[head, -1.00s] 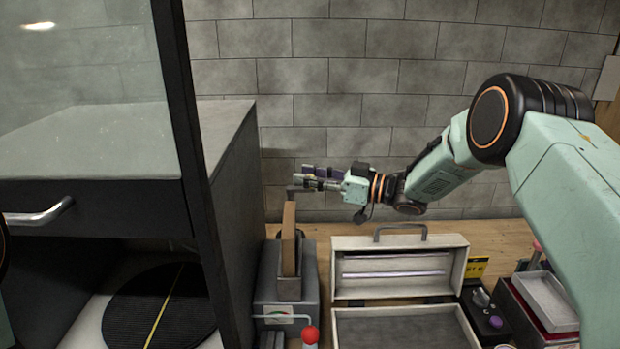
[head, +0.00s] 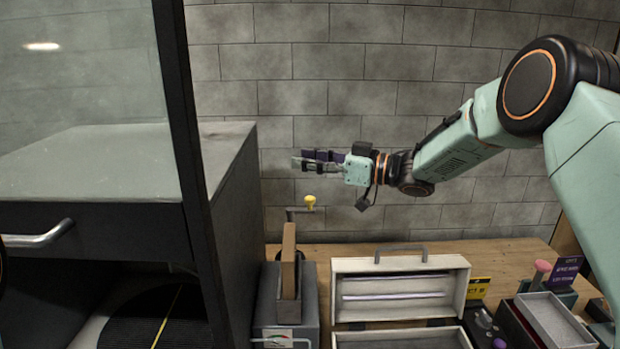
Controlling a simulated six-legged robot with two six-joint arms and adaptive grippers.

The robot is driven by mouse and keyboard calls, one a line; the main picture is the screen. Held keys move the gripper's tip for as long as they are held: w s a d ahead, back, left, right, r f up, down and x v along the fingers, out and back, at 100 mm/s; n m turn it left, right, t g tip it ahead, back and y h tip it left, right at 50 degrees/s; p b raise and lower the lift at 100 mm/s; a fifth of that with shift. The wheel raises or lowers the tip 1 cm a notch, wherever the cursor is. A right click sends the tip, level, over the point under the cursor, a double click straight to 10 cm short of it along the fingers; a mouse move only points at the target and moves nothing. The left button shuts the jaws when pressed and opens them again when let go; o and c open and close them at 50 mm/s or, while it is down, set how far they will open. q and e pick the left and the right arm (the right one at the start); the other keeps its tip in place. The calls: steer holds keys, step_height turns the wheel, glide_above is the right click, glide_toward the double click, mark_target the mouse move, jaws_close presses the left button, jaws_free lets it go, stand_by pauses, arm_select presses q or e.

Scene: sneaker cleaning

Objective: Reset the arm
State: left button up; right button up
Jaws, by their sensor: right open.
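My right gripper (head: 318,161) is in the air in front of the grey brick wall, above the back of the wooden bench. It points left, its fingers are apart, and nothing shows between them. My right arm comes in from the right edge. A grey device (head: 290,305) with an upright brown board and a yellow-knobbed crank (head: 309,202) stands below the gripper, clear of it. My left gripper is not in view; only a dark sliver shows at the left edge.
An open pale case (head: 462,290) stands on the bench (head: 500,252). To its right are a yellow label (head: 479,288), a purple sign (head: 565,270) and a grey tray (head: 556,318). A dark cabinet (head: 232,215) with a glass front and drawer handle (head: 38,236) fills the left. The wall area around the gripper is free.

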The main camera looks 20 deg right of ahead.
steer(key=shift+r, duration=0.4)
steer(key=shift+d, duration=0.1)
